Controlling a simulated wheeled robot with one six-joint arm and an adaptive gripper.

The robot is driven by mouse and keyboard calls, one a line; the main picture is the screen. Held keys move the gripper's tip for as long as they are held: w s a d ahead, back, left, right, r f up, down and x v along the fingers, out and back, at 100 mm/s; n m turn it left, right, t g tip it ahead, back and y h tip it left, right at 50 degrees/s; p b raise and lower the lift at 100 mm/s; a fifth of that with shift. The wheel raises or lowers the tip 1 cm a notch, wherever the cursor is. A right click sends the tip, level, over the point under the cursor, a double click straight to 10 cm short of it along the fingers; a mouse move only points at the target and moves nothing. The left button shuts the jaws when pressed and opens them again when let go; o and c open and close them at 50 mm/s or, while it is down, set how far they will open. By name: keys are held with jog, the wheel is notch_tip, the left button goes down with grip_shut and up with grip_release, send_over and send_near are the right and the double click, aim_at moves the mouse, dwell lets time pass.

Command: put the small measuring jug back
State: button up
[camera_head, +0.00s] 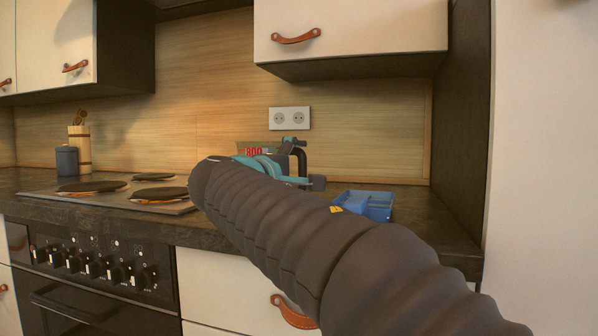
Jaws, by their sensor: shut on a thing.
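My gripper (298,148), dark with teal parts, is at the far end of my arm, over the back of the counter. It is shut on what looks like the small measuring jug (254,151), which has red figures on its side. The jug is mostly hidden behind the gripper and arm. I cannot tell whether its base touches the counter.
A blue compartmented tray (378,206) with a yellow label sits on the counter (425,215), right of my arm. The hob (120,195) with several dark plates is left. A grey canister (66,161) and a wooden utensil holder (80,148) stand farther left. A wall cabinet (350,30) hangs above.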

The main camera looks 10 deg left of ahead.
jog(key=o, duration=1.3)
jog(key=shift+o, duration=0.2)
jog(key=shift+s+r, duration=0.1)
jog(key=shift+r, duration=0.05)
jog(key=v, duration=1.1)
jog(key=shift+s+a, duration=0.1)
jog(key=shift+s, duration=0.25)
